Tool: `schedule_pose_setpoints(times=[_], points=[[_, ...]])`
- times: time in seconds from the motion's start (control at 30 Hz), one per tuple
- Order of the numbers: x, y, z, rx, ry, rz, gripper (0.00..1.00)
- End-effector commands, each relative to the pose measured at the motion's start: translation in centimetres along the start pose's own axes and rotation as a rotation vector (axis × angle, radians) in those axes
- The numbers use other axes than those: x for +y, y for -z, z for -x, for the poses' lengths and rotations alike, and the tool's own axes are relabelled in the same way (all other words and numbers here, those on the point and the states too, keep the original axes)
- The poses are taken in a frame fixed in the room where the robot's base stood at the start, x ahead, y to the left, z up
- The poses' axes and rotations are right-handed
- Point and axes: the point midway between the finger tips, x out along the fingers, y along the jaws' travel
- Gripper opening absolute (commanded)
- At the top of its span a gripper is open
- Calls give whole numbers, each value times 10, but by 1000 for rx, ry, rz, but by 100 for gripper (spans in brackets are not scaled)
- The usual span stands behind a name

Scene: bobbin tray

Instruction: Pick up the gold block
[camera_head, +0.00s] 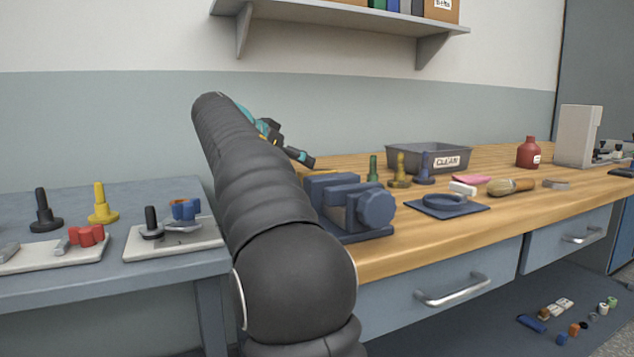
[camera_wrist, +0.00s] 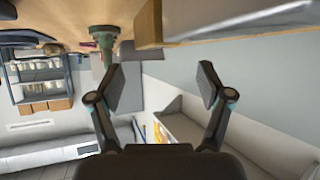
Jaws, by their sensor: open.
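My gripper (camera_head: 300,157) is partly hidden behind my arm, above the left end of the wooden bench. In the wrist view my gripper (camera_wrist: 162,83) is open, its two fingers wide apart with nothing between them. That view looks upside down, with a green bobbin (camera_wrist: 103,35) past the left finger.
The blue vise (camera_head: 352,205) stands close right of my arm. Bobbins, a grey CLEAN bin (camera_head: 428,158), a blue tray (camera_head: 466,208), a brush (camera_head: 510,187) and a red bottle (camera_head: 529,152) occupy the bench. The grey table (camera_head: 75,272) at left holds bobbins and white plates. A shelf (camera_head: 345,15) hangs above.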

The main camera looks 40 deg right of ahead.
Motion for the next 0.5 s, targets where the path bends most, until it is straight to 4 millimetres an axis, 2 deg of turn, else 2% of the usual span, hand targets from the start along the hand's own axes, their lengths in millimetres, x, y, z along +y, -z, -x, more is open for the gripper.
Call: schedule_pose_setpoints(times=[0.27,0.5], points=[[2,0,-15,0,-2,0,78],[6,0,-47,-1,-3,1,78]])
